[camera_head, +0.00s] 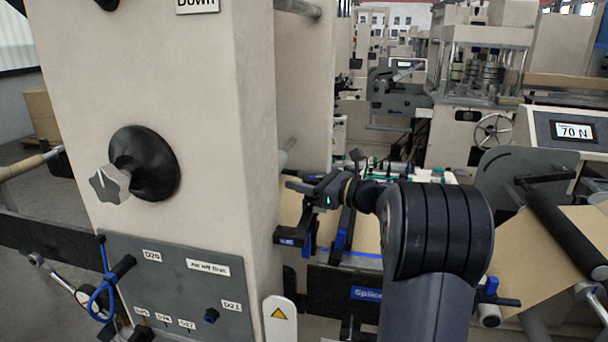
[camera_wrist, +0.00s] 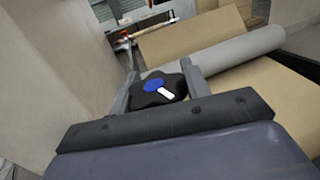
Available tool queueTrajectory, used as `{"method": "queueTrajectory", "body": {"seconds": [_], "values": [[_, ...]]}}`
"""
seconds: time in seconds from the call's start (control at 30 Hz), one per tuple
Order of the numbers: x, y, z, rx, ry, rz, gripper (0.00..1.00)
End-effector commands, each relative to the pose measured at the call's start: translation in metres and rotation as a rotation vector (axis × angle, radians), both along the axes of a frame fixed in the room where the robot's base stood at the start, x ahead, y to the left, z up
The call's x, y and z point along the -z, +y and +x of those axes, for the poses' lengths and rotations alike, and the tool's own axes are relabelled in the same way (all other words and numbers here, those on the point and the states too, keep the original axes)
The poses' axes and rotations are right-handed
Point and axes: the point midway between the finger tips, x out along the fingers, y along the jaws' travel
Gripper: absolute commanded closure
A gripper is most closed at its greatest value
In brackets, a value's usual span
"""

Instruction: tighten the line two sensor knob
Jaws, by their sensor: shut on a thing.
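In the wrist view a black lobed knob (camera_wrist: 150,98) with a blue round centre and a white pointer mark sits between the two grey fingers of my gripper (camera_wrist: 158,82). The fingers are shut on its sides. The pointer slants down to the right. No label shows beside the knob, so I cannot tell from the view which line it belongs to. In the head view my gripper (camera_head: 318,196) is beside the right side of the beige machine column, above the splice table; the held knob cannot be made out there.
The beige column (camera_head: 218,110) stands left, with a grey star knob (camera_head: 108,184) on a black disc and a labelled grey panel (camera_head: 185,290). A black bar marked Splice (camera_head: 330,287) lies below my gripper. A display (camera_head: 574,131) reads 70 N at right. Kraft web (camera_head: 540,262) runs right of my arm.

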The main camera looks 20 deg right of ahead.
Motion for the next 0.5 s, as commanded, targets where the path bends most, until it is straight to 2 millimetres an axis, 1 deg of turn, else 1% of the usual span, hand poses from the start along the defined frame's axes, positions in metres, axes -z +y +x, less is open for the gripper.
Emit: {"method": "queueTrajectory", "body": {"seconds": [0.2, 0.5], "values": [[0.0026, 0.0005, -0.0007, -0.059, 0.006, -0.001, 0.78], [0.0044, 0.0012, -0.0012, -0.073, 0.006, 0.000, 0.78]]}}
